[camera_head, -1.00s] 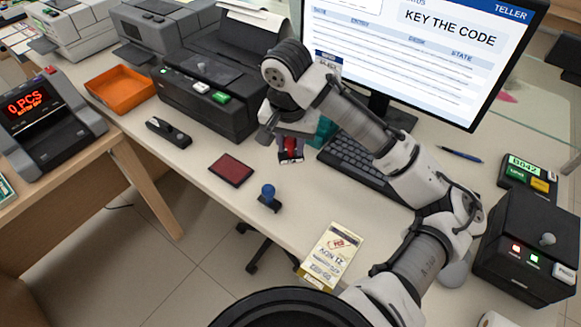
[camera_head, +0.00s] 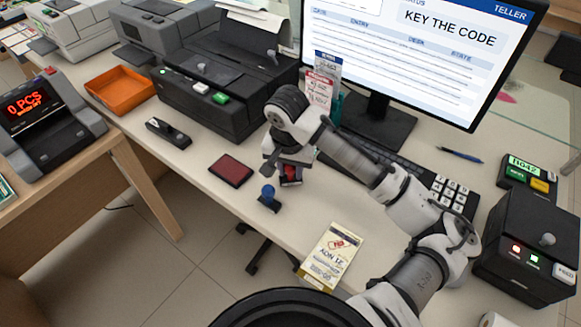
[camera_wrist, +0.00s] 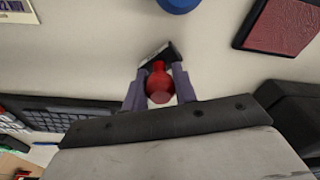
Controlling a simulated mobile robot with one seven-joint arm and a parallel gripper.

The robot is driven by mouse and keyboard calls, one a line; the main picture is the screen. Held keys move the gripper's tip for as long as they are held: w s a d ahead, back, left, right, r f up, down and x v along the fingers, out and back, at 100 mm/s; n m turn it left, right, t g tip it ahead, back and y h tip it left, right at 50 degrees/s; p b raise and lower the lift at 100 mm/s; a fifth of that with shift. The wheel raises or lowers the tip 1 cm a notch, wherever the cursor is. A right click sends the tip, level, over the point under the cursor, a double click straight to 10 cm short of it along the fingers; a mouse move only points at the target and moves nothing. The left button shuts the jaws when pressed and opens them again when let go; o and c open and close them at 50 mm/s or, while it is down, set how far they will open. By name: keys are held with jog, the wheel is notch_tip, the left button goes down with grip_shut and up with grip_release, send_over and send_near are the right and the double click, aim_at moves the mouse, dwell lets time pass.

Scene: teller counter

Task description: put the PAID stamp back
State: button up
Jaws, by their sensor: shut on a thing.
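My gripper (camera_head: 290,178) is shut on a red-handled stamp (camera_wrist: 159,84). In the wrist view the stamp's red knob sits between the two fingers and its dark base shows just beyond the fingertips. In the head view the stamp (camera_head: 291,172) shows as a bit of red at the fingers, over the counter to the right of a dark red ink pad (camera_head: 231,170). Whether its base touches the counter cannot be told. A blue-knobbed stamp (camera_head: 269,195) stands on the counter just left of and nearer than my gripper. I cannot read a PAID label on either stamp.
A keyboard (camera_head: 437,189), the monitor (camera_head: 400,60) and a teal holder (camera_head: 333,108) with papers are behind my arm. A black printer (camera_head: 222,92) and a stapler (camera_head: 168,132) are to the left.

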aim_at(289, 171)
jog(key=o, duration=0.8)
notch_tip(289, 171, up, 12)
jog(key=s, duration=0.1)
jog(key=shift+s+a, duration=0.2)
